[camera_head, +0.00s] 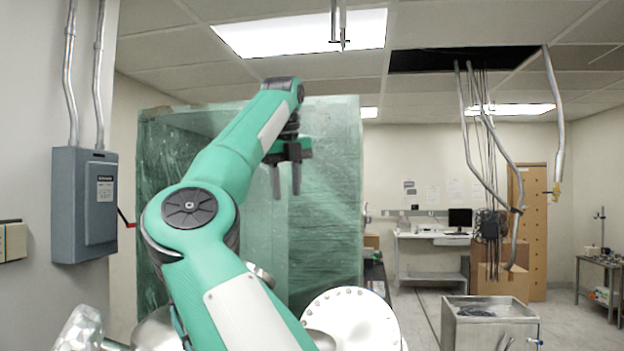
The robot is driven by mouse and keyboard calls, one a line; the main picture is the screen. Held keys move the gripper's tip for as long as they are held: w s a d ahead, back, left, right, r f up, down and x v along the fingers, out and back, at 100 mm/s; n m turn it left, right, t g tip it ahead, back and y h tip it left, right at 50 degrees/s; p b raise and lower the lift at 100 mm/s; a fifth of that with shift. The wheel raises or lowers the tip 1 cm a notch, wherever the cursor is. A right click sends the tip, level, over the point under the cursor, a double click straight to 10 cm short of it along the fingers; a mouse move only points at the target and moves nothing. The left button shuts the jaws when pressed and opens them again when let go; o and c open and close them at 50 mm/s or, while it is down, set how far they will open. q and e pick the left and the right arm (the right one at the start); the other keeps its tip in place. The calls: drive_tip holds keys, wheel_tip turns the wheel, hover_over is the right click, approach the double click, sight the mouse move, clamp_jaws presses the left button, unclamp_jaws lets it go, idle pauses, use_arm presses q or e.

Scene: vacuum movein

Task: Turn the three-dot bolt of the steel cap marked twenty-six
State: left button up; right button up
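A round pale metal cap (352,322) with small bolts around its rim shows at the bottom centre, cut off by the lower edge. My arm covers its left side. I cannot read a number on it or make out a three-dot bolt.
A grey electrical box (84,205) is on the left wall. A metal bin (490,325) stands at lower right, with hanging conduits (480,150) above.

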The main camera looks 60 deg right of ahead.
use_arm(q)
drive_tip(key=shift+w+a+r, duration=0.1)
drive_tip(key=shift+w, duration=0.55)
use_arm(e)
drive_tip(key=shift+s+d+r+m+g+h, duration=0.1)
drive_tip(key=shift+s+d+r+m+g, duration=0.2)
drive_tip(key=shift+s, duration=0.5)
drive_tip(key=shift+s+d+r+m+g+h, duration=0.1)
drive_tip(key=shift+s+d+m+g, duration=0.25)
drive_tip(key=shift+s, duration=0.5)
drive_tip(key=shift+s+d+r+m+g+h, duration=0.15)
drive_tip(key=shift+s+d+m, duration=0.3)
drive_tip(key=shift+s, duration=0.35)
drive_tip(key=shift+w, duration=0.1)
